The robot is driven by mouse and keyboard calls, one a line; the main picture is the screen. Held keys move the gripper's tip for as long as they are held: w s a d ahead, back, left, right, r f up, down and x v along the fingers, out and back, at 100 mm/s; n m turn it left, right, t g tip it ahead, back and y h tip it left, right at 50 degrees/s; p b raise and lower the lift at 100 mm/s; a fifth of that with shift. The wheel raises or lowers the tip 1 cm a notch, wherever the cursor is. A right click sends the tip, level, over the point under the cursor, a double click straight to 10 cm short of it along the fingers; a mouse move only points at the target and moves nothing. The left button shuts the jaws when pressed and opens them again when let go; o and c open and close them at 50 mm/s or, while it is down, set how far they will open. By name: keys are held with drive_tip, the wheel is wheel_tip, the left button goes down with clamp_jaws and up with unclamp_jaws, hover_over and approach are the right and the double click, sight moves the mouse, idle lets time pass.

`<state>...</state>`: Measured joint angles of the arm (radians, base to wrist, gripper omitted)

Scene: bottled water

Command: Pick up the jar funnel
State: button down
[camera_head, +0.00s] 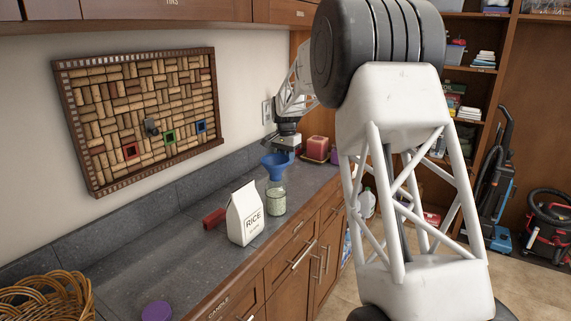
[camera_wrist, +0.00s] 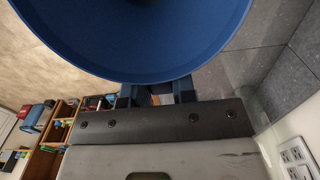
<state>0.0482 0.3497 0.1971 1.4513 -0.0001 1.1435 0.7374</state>
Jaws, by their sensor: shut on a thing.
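The blue jar funnel (camera_head: 276,163) is above the mouth of a glass jar (camera_head: 276,196) on the grey counter. I cannot tell whether the funnel's spout still touches the jar. The funnel's wide blue rim (camera_wrist: 140,45) fills the top of the wrist view. My gripper (camera_head: 284,152) is at the funnel's upper right side in the head view, and its fingers (camera_wrist: 158,95) are shut on the funnel's edge. The contact point is partly hidden by the rim.
A white rice bag (camera_head: 245,214) stands close left of the jar, with a red object (camera_head: 214,218) behind it. Red and pink candles (camera_head: 318,147) stand farther back. A wicker basket (camera_head: 48,296) and purple lid (camera_head: 156,311) are at the near end. A wall with a cork board (camera_head: 145,115) borders the counter.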

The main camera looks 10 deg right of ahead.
sight(278, 167)
drive_tip(key=shift+r, duration=0.65)
drive_tip(key=shift+s+r, duration=0.1)
drive_tip(key=shift+s, duration=0.15)
drive_tip(key=s+r, duration=0.1)
drive_tip(key=s, duration=1.4)
drive_tip(key=shift+s+a+r, duration=0.2)
drive_tip(key=shift+a, duration=0.15)
drive_tip(key=shift+w+f, duration=0.1)
